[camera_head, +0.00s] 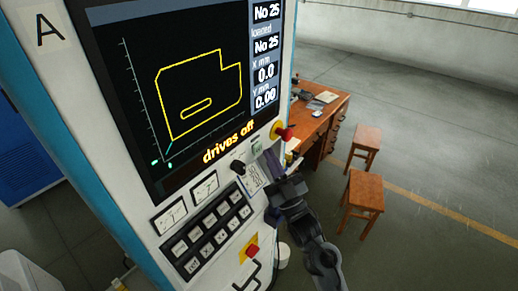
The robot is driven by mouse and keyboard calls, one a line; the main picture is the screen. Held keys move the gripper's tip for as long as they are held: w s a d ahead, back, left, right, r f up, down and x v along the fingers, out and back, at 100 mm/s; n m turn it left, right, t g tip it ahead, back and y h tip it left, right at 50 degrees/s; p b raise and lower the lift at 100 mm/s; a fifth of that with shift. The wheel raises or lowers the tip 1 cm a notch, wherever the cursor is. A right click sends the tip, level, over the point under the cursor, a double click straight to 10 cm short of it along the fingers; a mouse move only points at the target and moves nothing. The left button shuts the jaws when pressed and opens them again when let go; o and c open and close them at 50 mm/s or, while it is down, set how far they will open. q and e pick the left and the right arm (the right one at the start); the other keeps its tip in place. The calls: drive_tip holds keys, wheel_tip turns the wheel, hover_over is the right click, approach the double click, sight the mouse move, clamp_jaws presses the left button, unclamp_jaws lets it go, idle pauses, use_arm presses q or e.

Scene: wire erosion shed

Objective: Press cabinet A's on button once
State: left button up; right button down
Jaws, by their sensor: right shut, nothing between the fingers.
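Cabinet A (140,208) is a pale cabinet with blue edges, marked with a letter A plate, filling the left and middle of the head view. Its screen (200,95) shows a yellow outline and the words "drives off". A small greenish button or label (257,144) sits on the panel below the screen; I cannot tell for certain that it is the on button. My right gripper (268,160) is shut and empty, its fingers pointing up-left at the panel's right side, close to that greenish spot. I cannot tell whether it touches the panel. My left gripper is not in view.
A red mushroom knob (284,133) stands out just right of the gripper's tips. A black knob (237,168), a black keypad (207,236) and a red button on yellow (251,251) share the panel. A wooden desk (335,112) and two stools (364,190) stand behind.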

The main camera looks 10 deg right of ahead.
drive_tip(key=shift+w+a, duration=0.45)
drive_tip(key=shift+w, duration=0.1)
idle(0.8)
idle(0.3)
drive_tip(key=shift+s+d, duration=0.5)
drive_tip(key=shift+s, duration=0.1)
drive_tip(key=s+d+p, duration=0.1)
drive_tip(key=s, duration=0.1)
drive_tip(key=s+d, duration=0.2)
drive_tip(key=shift+p, duration=0.4)
